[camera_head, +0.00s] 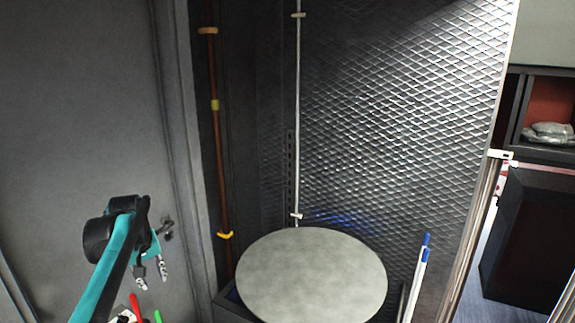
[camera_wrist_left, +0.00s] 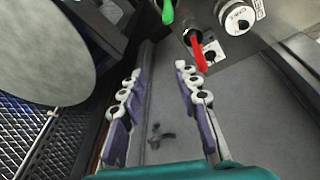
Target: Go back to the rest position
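My left gripper (camera_head: 152,272) is at the lower left of the head view, in front of the grey wall or door panel. It also shows in the left wrist view (camera_wrist_left: 160,90), where its two purple fingers with white tips stand well apart. Nothing is between the fingers, so it is open and empty. My teal and black left arm comes in from the bottom left. My right gripper is not in either view.
A round grey top (camera_head: 312,275) stands right of my left gripper, before a diamond-patterned metal wall (camera_head: 400,110). A red lever (camera_head: 137,308) and green lever (camera_head: 158,316) sit just below the gripper. Blue-tipped white rods (camera_head: 420,275) stand at right. A dark cabinet (camera_head: 530,240) is far right.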

